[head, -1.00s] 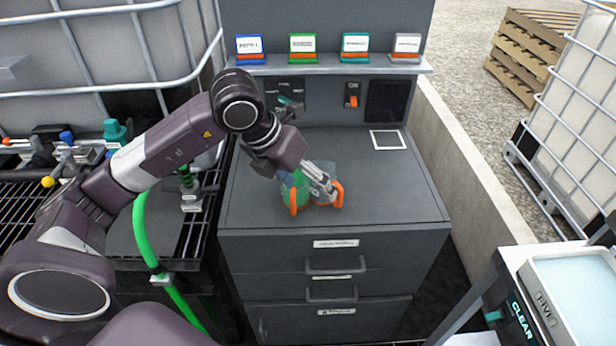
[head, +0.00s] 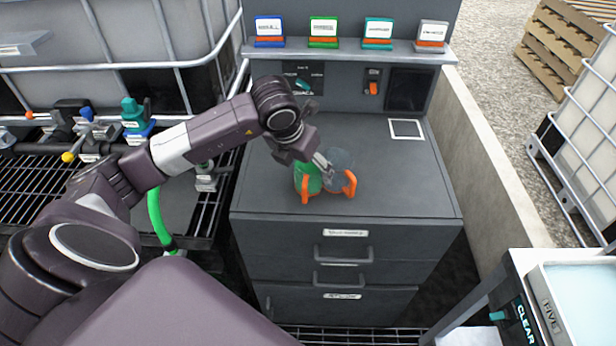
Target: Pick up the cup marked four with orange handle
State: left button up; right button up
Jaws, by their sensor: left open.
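Two cups with orange handles stand side by side on the dark grey cabinet top (head: 400,185). The left one is a green cup (head: 307,181). The right one is a clear, greyish cup (head: 341,163). No number can be read on either. My left gripper (head: 325,166) comes in from the upper left and its fingers are at the two cups, over the place where they meet. It is open, and I cannot tell whether it touches a cup. The gripper hides part of both cups. My right gripper is not in view.
A shelf (head: 350,49) with several coloured label holders runs behind the cabinet top. A white square outline (head: 406,129) marks the back right of the top. A low concrete wall (head: 485,165) lies to the right. The front right of the top is clear.

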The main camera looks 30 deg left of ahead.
pick_arm(q)
jog(key=shift+c, duration=0.7)
jog(key=c, duration=1.1)
jog(key=shift+c, duration=0.2)
